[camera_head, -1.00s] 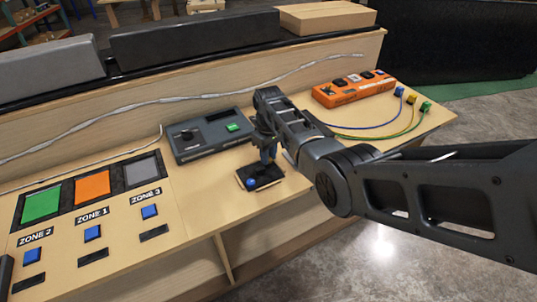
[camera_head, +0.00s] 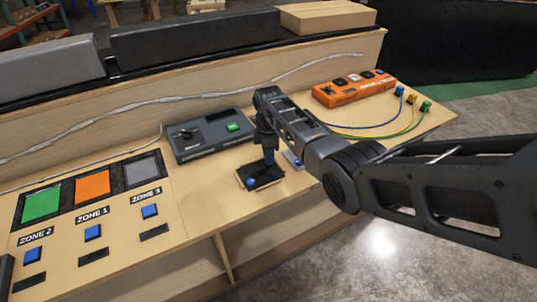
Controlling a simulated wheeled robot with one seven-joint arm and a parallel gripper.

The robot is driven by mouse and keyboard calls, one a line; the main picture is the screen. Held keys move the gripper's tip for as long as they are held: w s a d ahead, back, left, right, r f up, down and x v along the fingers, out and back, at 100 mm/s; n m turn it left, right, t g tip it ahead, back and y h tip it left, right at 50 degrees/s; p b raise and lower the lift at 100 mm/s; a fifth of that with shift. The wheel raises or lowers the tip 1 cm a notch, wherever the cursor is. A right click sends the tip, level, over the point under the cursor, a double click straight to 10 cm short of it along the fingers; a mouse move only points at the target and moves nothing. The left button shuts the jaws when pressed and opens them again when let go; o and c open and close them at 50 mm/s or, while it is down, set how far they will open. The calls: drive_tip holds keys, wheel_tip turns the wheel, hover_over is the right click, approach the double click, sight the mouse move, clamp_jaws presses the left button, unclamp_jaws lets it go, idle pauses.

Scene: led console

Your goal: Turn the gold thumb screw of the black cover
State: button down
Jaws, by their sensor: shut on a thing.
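The black cover (camera_head: 260,177) lies flat on the wooden bench, right of the zone panels and in front of the grey box. A blue knob (camera_head: 251,184) shows at its front left corner. My gripper (camera_head: 270,165) points down at the cover's right half, with its fingertips close to the surface. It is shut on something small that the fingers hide. The gold thumb screw cannot be made out apart from the fingers; a tiny gold speck shows near the cover's left edge.
A grey box (camera_head: 208,136) with a dial and green button stands behind the cover. An orange power strip (camera_head: 354,90) and several plugs with coloured cables lie at the right. The zone buttons (camera_head: 93,233) are at the left. Bare bench lies left of the cover.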

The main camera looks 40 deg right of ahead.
drive_tip(key=n, duration=0.6)
drive_tip(key=shift+s+f+n, duration=0.2)
drive_tip(key=shift+f+n, duration=0.05)
drive_tip(key=shift+n, duration=0.05)
idle(0.3)
drive_tip(key=c, duration=1.2)
unclamp_jaws()
drive_tip(key=shift+c, duration=0.2)
drive_tip(key=o, duration=0.4)
drive_tip(key=shift+w+r, duration=0.1)
drive_tip(key=shift+r, duration=0.05)
drive_tip(key=shift+c, duration=0.2)
drive_tip(key=shift+w, duration=0.1)
drive_tip(key=shift+w+r, duration=0.1)
drive_tip(key=shift+r, duration=0.55)
drive_tip(key=shift+s+r, duration=0.15)
drive_tip(key=shift+r, duration=1.45)
drive_tip(key=shift+s+r, duration=0.15)
drive_tip(key=shift+r, duration=1.4)
